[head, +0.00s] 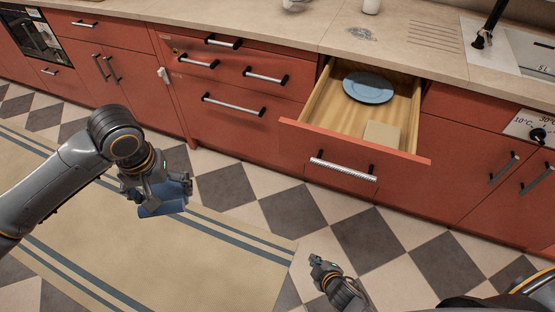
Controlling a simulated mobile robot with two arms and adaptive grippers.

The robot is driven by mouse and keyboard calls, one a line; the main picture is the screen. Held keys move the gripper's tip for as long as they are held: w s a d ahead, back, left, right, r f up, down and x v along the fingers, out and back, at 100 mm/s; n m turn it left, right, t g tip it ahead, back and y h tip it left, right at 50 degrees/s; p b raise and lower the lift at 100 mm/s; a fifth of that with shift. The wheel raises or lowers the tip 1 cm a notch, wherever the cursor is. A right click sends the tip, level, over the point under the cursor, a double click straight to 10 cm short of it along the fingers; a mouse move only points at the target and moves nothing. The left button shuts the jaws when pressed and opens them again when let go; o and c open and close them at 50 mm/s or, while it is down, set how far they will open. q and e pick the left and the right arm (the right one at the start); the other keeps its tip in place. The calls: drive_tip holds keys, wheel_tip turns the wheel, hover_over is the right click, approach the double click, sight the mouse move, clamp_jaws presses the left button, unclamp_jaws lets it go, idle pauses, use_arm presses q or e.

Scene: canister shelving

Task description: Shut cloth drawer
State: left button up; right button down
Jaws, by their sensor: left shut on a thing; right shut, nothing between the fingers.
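The open drawer (420,158) is pulled out from the red cabinet, with a metal bar handle (343,169) on its front. Inside it lie a blue plate (368,87) and a beige folded cloth-like item (382,134). My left gripper (165,190) is shut on a blue object (160,208), held above the striped rug, well left of the drawer. What the object is cannot be told. My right gripper (318,262) is shut and empty above the floor, below the drawer front and apart from it.
The countertop (250,22) runs along the back, with a sink (525,50) at the right. Other drawers and doors (240,95) are shut. A striped rug (215,250) lies at the left. The checkered floor before the open drawer is clear.

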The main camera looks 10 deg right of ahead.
use_arm(q)
drive_tip(key=f, duration=0.1)
drive_tip(key=w+f+b, duration=0.1)
drive_tip(key=f, duration=0.2)
drive_tip(key=shift+w+d, duration=0.4)
use_arm(e)
drive_tip(key=w+a+r+n+t+y+b, duration=0.1)
drive_tip(key=w+a+r+n+t+b, duration=0.2)
drive_tip(key=r, duration=0.7)
drive_tip(key=w+a+r+n+t+y+b, duration=0.1)
drive_tip(key=w+r+n+t, duration=0.25)
drive_tip(key=r, duration=0.55)
drive_tip(key=w+a+r+n+t+y+b, duration=0.1)
drive_tip(key=w+a+r+n+t+b, duration=0.2)
drive_tip(key=r, duration=0.7)
use_arm(q)
drive_tip(key=w+f+p, duration=0.2)
drive_tip(key=w+f, duration=0.2)
drive_tip(key=f, duration=0.6)
drive_tip(key=shift+w+d+p, duration=0.3)
drive_tip(key=shift+d, duration=0.1)
use_arm(e)
drive_tip(key=shift+m+g, duration=0.25)
drive_tip(key=shift+g, duration=0.1)
drive_tip(key=w, duration=0.9)
drive_tip(key=w+d, duration=0.1)
drive_tip(key=w, duration=0.4)
drive_tip(key=shift+f, duration=0.15)
